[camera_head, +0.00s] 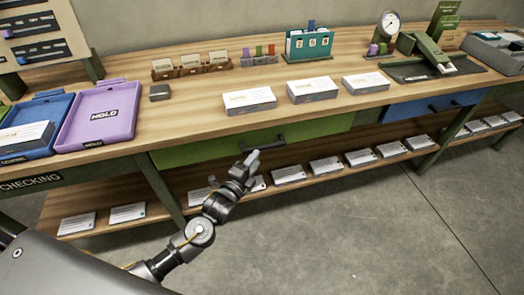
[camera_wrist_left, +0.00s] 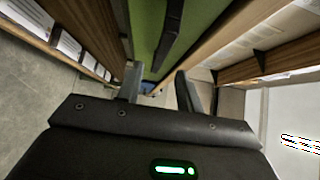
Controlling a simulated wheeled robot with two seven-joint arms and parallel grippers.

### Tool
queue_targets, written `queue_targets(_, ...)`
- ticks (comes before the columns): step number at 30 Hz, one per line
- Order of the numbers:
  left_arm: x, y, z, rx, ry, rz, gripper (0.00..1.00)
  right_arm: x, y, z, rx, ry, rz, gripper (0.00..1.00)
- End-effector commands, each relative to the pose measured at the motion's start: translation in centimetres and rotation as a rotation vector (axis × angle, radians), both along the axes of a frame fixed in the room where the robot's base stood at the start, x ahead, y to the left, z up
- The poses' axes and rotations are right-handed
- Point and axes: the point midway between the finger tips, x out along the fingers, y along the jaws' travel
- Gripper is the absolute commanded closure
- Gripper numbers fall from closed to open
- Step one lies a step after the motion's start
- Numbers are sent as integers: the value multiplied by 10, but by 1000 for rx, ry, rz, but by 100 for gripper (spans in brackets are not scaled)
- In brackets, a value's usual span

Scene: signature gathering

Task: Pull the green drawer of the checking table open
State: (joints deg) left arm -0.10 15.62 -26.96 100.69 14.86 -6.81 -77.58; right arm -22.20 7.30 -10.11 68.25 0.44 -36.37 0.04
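The green drawer (camera_head: 220,148) is under the wooden checking table (camera_head: 225,122), with its front flush under the tabletop. Its dark bar handle (camera_head: 264,143) sits at the middle of the front. In the left wrist view the green front (camera_wrist_left: 147,35) and the dark handle (camera_wrist_left: 170,32) lie beyond the fingers. My left gripper (camera_head: 249,162) is in front of and just below the handle. In the left wrist view its two fingers (camera_wrist_left: 158,85) are spread apart with nothing between them. The handle appears ahead of them, apart from the fingertips. My right gripper is not in view.
A blue drawer (camera_head: 405,110) is further right. A lower shelf (camera_head: 330,177) with several paper stacks runs below the drawers. Paper stacks (camera_head: 250,100), a purple tray (camera_head: 100,115) and a blue tray (camera_head: 35,125) stand on the tabletop. The grey floor in front is clear.

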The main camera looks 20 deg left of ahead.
Motion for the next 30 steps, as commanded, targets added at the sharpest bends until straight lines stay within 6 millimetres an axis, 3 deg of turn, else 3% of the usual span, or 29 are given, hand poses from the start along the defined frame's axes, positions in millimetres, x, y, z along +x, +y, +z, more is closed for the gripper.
queue_targets(3, 23, -5, 0, -1, -1, 1, 64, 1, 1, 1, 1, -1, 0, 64)
queue_targets(9, 47, -11, 0, -1, 0, 0, 64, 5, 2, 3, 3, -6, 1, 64)
queue_targets(22, 56, -13, 0, -2, 1, 0, 64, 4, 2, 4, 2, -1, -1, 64)
queue_targets(30, 56, -13, 0, -2, 1, 0, 99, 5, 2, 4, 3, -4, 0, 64)
